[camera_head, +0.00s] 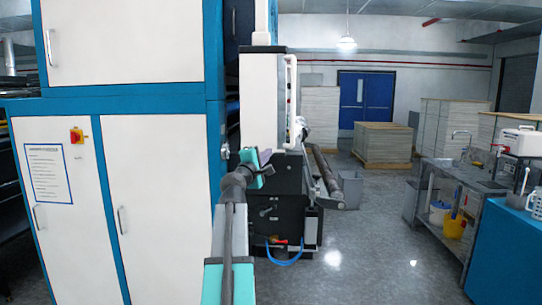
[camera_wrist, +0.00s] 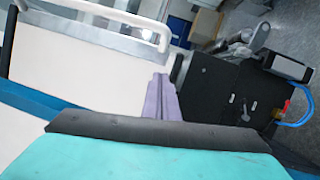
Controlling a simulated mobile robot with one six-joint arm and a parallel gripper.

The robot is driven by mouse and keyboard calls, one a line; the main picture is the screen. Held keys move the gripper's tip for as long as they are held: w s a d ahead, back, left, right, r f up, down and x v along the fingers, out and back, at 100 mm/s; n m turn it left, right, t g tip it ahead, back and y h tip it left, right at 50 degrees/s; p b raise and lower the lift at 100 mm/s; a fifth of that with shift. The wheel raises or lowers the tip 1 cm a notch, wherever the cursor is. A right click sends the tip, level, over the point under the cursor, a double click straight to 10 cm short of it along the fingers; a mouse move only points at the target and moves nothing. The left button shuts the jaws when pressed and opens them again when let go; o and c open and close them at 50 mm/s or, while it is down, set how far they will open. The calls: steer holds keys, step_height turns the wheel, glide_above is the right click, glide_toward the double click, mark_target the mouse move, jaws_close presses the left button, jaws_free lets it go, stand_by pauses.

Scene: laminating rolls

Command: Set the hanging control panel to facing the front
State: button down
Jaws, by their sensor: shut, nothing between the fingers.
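The hanging control panel (camera_head: 259,100) is a tall white box beside the blue-framed cabinet. Its broad plain white side shows in the head view, with a white vertical handle bar (camera_head: 291,100) along its right edge. The control face is barely visible there, apparently turned to the right. In the wrist view the white panel (camera_wrist: 90,68) fills the upper left, with its handle bar (camera_wrist: 120,20) across the top. My gripper (camera_head: 265,156) is just below the panel in the head view. Its purple fingers (camera_wrist: 161,94) are together and empty, and appear close to the panel; contact cannot be told.
A white cabinet (camera_head: 155,190) with blue framing stands close on the left. A black machine unit (camera_head: 285,185) with rollers and a blue hose is behind my gripper. A steel sink bench (camera_head: 455,190) stands at right. The grey floor (camera_head: 365,235) between is clear.

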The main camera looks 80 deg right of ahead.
steer(key=a+f+b, duration=0.1)
steer(key=a, duration=0.8)
steer(key=shift+s+b, duration=0.15)
steer(key=shift+b, duration=0.2)
stand_by(0.3)
